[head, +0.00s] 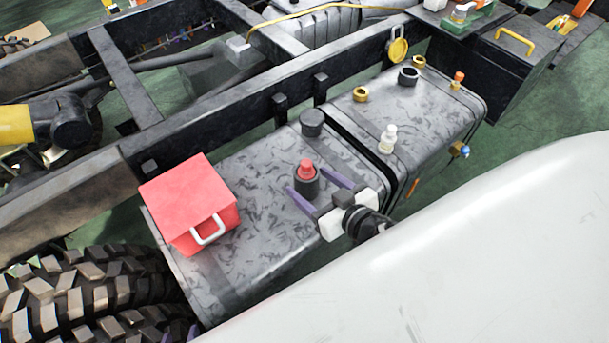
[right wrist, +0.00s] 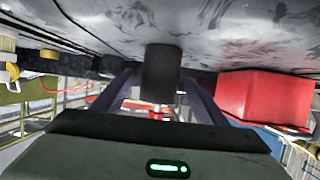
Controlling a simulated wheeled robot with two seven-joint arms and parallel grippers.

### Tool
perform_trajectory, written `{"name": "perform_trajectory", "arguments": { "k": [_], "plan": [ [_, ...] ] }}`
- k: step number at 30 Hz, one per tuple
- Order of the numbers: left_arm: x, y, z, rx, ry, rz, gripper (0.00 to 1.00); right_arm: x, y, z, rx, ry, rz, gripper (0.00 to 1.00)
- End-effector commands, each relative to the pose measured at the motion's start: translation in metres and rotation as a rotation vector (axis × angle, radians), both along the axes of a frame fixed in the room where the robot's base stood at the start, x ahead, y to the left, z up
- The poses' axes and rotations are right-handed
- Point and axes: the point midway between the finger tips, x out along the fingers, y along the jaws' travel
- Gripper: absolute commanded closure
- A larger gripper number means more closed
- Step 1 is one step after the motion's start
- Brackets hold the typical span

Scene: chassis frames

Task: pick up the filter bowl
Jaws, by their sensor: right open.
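A dark round cup with a red knobbed top (head: 306,179) stands upright on the grey mottled tank (head: 255,215). I take it for the filter bowl, though no label shows. My right gripper (head: 308,184) is open, its purple fingers reaching around the cup's two sides with its body to the lower right. In the right wrist view, the picture is upside down and the dark cup (right wrist: 161,72) stands between the spread fingers, with a gap on each side. My left gripper (head: 180,334) shows only two purple tips, apart, at the bottom edge.
A red box (head: 190,203) with a white handle sits left on the tank. A black cap (head: 311,122) stands behind the cup, a pale bottle-shaped piece (head: 388,138) to the right. The dark frame rail (head: 250,120) runs behind; a large tyre (head: 90,295) is lower left.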

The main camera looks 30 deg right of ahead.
Motion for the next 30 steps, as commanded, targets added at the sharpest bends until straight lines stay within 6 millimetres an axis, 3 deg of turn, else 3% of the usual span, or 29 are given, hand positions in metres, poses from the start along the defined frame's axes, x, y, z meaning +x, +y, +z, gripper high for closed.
{"name": "perform_trajectory", "arguments": {
  "k": [16,25,26,30],
  "plan": [
    [-0.001,-0.001,0.0,0.0,0.001,-0.001,0.62,0.055,0.004,-0.021,-0.003,0.001,-0.001,0.34],
    [0.002,-0.001,0.003,-0.002,-0.007,-0.001,0.62,0.06,0.005,-0.023,-0.001,0.002,-0.002,0.34],
    [0.002,-0.001,0.003,-0.002,-0.007,-0.001,0.62,0.06,0.005,-0.023,-0.001,0.002,-0.001,0.35],
    [0.004,-0.001,0.004,-0.002,-0.01,-0.001,0.62,0.06,0.005,-0.023,-0.001,0.002,-0.001,0.59]
  ]
}}
